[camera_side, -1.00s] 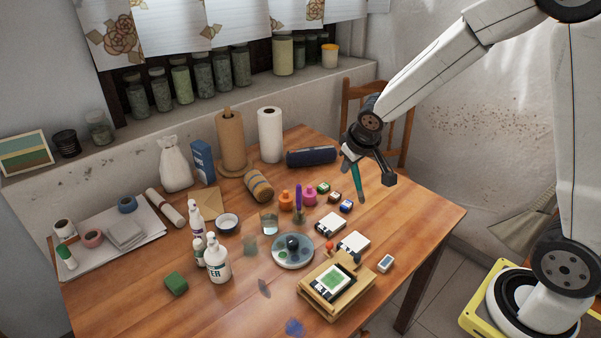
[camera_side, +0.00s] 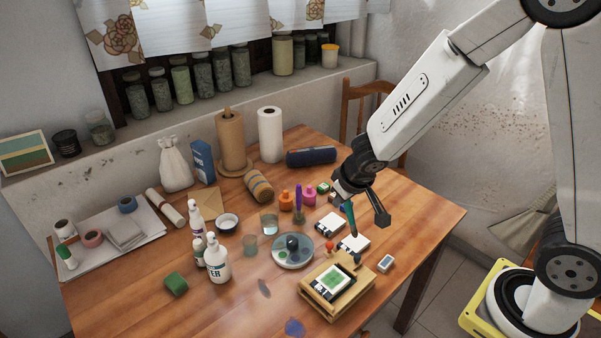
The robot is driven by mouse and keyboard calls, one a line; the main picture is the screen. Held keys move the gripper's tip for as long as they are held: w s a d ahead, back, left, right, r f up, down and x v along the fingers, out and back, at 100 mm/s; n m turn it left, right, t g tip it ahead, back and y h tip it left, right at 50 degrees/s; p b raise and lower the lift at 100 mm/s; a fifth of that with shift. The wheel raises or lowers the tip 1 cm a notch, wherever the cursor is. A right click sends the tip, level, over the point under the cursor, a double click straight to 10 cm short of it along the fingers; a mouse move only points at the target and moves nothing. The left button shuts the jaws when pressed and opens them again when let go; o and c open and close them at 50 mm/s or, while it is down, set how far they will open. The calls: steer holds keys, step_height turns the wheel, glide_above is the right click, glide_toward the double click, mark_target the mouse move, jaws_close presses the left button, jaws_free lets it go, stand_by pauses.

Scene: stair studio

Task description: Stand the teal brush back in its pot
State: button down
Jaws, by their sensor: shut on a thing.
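The teal brush (camera_side: 351,219) hangs close to upright below my gripper (camera_side: 347,203), tilted slightly. My gripper is shut on its upper part, which the jaws hide. Its lower end is in front of a white-topped block (camera_side: 353,243) in the picture; I cannot tell its height above the table. To the left stand an orange pot (camera_side: 285,200) and a pink pot (camera_side: 309,196), with a purple upright item (camera_side: 299,202) between them. A clear glass (camera_side: 269,223) and a greyish cup (camera_side: 250,244) stand further left. I cannot tell which of these is the brush's pot.
A round palette dish (camera_side: 292,258) lies left of the brush. A wooden frame (camera_side: 335,303) with a green print sits in front. White bottles (camera_side: 217,262) stand at the left. Small coloured blocks (camera_side: 323,188) lie behind the gripper, partly hidden. The right table edge is clear.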

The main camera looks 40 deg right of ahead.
steer(key=w+a+n+t+y, duration=0.2)
steer(key=w+a+n+y, duration=0.3)
steer(key=a, duration=0.6)
steer(key=shift+w+a+r+n+y, duration=0.2)
steer(key=shift+w+r+n+y, duration=0.1)
steer(key=shift+w+n, duration=0.45)
steer(key=shift+w, duration=0.1)
steer(key=w+a+f, duration=0.2)
steer(key=w+f, duration=0.7)
steer(key=w, duration=0.4)
steer(key=shift+a+f, duration=0.2)
steer(key=shift+a, duration=0.05)
steer(key=shift+w+f, duration=0.15)
steer(key=shift+f, duration=0.75)
steer(key=shift+w+f, duration=0.15)
steer(key=shift+f, duration=0.75)
